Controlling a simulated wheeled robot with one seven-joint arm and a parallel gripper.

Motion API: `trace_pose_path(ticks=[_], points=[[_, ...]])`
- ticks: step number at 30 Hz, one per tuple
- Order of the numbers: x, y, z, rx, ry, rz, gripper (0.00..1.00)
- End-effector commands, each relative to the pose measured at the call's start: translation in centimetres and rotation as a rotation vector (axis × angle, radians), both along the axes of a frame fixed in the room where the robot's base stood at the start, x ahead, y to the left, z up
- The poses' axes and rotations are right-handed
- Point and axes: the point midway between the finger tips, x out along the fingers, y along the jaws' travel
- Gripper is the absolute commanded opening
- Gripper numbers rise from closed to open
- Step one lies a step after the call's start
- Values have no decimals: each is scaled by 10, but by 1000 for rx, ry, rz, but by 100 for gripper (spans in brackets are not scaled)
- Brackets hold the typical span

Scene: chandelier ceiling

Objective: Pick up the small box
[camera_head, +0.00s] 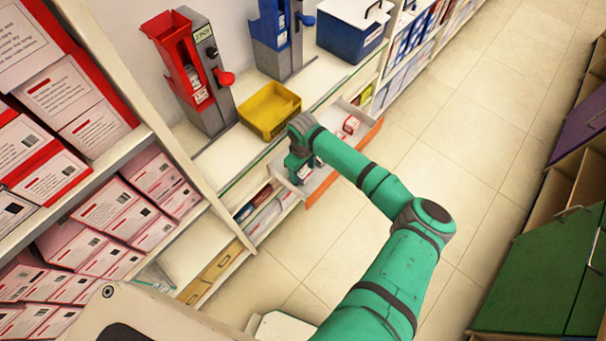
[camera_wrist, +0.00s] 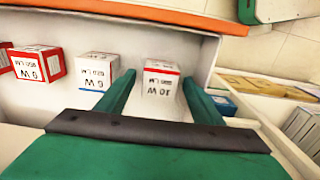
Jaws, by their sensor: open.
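Small white boxes lie in an open drawer with an orange front. In the wrist view, a white box with a red edge (camera_wrist: 161,80) stands between my gripper's (camera_wrist: 158,88) two green fingers, with gaps on both sides. A white box with a blue edge (camera_wrist: 97,71) is just left of the left finger. A red and white box (camera_wrist: 38,64) is further left. In the head view, small boxes (camera_head: 350,124) show in the drawer (camera_head: 346,168), and my gripper (camera_head: 302,172) is over its near part. The gripper is open, and its fingertips are partly hidden by my arm.
A yellow bin (camera_head: 269,109), a red dispenser (camera_head: 192,75) and a blue dispenser (camera_head: 280,38) stand on the counter above. Shelves of boxes (camera_head: 95,220) are at left. Open floor (camera_head: 440,125) lies right of the drawer.

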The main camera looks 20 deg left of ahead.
Motion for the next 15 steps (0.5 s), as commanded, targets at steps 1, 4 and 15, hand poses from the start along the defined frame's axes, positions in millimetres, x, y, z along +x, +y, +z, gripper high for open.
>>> trace_pose_path(ticks=[1, 4, 15], points=[[0, 0, -6, -1, 0, -1, 61], [0, 0, -13, -1, 0, -1, 61], [0, 0, -14, 0, 0, -1, 35]])
